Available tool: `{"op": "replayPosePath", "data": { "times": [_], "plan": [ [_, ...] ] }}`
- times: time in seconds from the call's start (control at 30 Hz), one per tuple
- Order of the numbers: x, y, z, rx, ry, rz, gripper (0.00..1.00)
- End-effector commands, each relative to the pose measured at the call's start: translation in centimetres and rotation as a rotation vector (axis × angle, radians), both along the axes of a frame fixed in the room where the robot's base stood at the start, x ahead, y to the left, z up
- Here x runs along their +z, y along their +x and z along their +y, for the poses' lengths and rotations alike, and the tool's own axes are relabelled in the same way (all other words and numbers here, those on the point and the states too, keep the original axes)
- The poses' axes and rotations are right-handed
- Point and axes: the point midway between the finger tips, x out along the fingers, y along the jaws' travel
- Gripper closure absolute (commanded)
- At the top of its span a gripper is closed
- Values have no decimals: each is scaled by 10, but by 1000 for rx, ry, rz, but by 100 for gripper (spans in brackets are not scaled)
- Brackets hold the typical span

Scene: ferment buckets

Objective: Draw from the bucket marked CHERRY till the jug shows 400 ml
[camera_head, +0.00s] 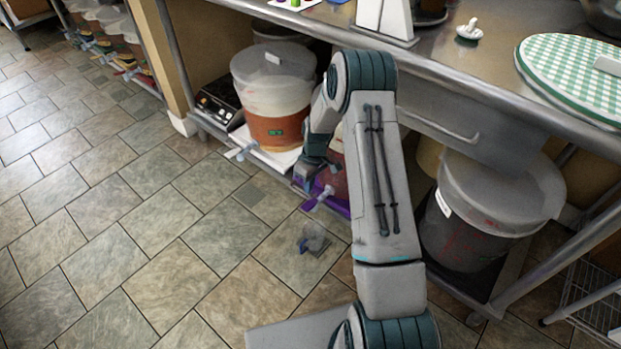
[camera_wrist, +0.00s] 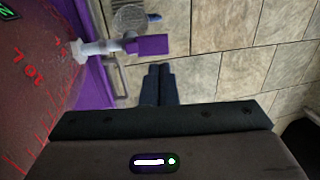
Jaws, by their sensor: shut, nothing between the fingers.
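A bucket of dark red liquid with red scale marks (camera_wrist: 35,75) fills the left of the wrist view; in the head view my arm mostly hides it. I cannot read the name CHERRY on any bucket. Its white tap (camera_wrist: 97,48) ends in a purple handle (camera_wrist: 148,45). My gripper (camera_wrist: 159,68) is shut and empty, its fingertips just apart from the purple handle in the picture. A clear round vessel, likely the jug (camera_wrist: 130,18), is below near the tap; a clear object stands on the floor in the head view (camera_head: 314,241). No level is readable.
An orange-filled bucket (camera_head: 275,130) with a white tap stands on a low white stand to the left. A dark bucket (camera_head: 475,235) sits under the steel counter (camera_head: 470,65) to the right. Several more buckets (camera_head: 105,35) stand at the far left. The tiled floor in front is mostly clear.

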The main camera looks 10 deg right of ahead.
Motion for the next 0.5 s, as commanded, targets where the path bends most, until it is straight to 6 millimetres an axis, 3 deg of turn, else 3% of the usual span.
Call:
{"op": "replayPosePath", "data": {
  "times": [0.03, 0.2, 0.5],
  "plan": [
    [-16, -2, 2, 0, 0, 2, 100],
    [-47, -5, 6, 1, 0, 1, 100],
    [-70, -7, 10, 0, 0, -1, 100]
  ]
}}
